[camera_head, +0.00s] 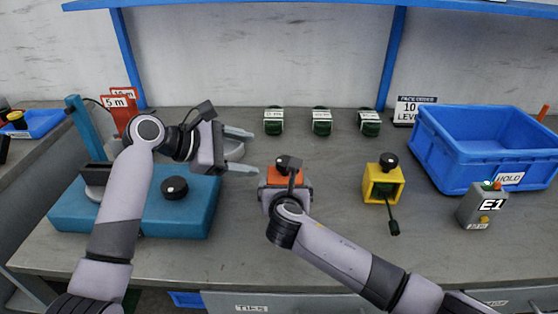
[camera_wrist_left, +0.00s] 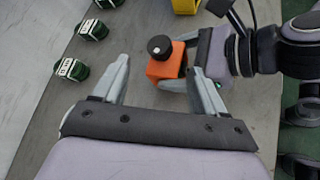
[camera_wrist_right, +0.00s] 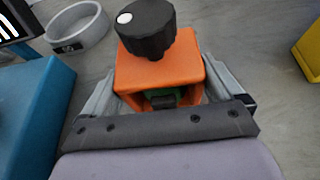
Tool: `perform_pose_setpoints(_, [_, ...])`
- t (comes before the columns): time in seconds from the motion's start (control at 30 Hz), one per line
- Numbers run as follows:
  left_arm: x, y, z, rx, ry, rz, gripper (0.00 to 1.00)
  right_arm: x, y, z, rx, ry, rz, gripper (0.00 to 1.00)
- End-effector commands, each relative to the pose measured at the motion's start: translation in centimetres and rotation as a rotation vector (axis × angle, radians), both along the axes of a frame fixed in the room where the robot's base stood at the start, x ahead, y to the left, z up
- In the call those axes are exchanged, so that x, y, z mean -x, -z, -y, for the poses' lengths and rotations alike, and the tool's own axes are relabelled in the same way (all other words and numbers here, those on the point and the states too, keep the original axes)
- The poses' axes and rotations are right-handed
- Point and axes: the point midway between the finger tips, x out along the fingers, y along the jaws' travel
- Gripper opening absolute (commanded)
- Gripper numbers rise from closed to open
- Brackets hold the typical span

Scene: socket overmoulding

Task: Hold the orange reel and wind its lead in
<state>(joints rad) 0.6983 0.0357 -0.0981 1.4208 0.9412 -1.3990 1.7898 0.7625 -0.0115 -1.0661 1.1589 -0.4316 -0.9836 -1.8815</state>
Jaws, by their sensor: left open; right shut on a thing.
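The orange reel (camera_wrist_right: 160,72) is a box-shaped body with a black knob (camera_wrist_right: 147,28) on top, standing on the bench. My right gripper (camera_head: 287,182) is shut on its sides; the reel also shows in the left wrist view (camera_wrist_left: 167,68). A little green shows inside the reel in the right wrist view; its lead cannot be made out. My left gripper (camera_head: 240,151) is open and empty, to the left of and above the reel in the head view. In the left wrist view the reel and knob appear beyond and between its spread fingers, apart from them.
A yellow reel (camera_head: 384,184) with a dark lead stands right of the orange one. Several green-and-white blocks (camera_head: 322,122) line the back. A blue bin (camera_head: 490,150) and a grey E1 box (camera_head: 483,206) are at right. A teal machine (camera_head: 180,210) and a round grey dish (camera_wrist_right: 77,27) are left.

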Motion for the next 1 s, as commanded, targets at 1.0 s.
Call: perform_pose_setpoints(1.0, [-1.9, 3.4, 3.9, 0.322, -0.285, -0.365, 0.72, 0.1, 0.3, 0.0, 0.000, 0.000, -0.006, 0.65])
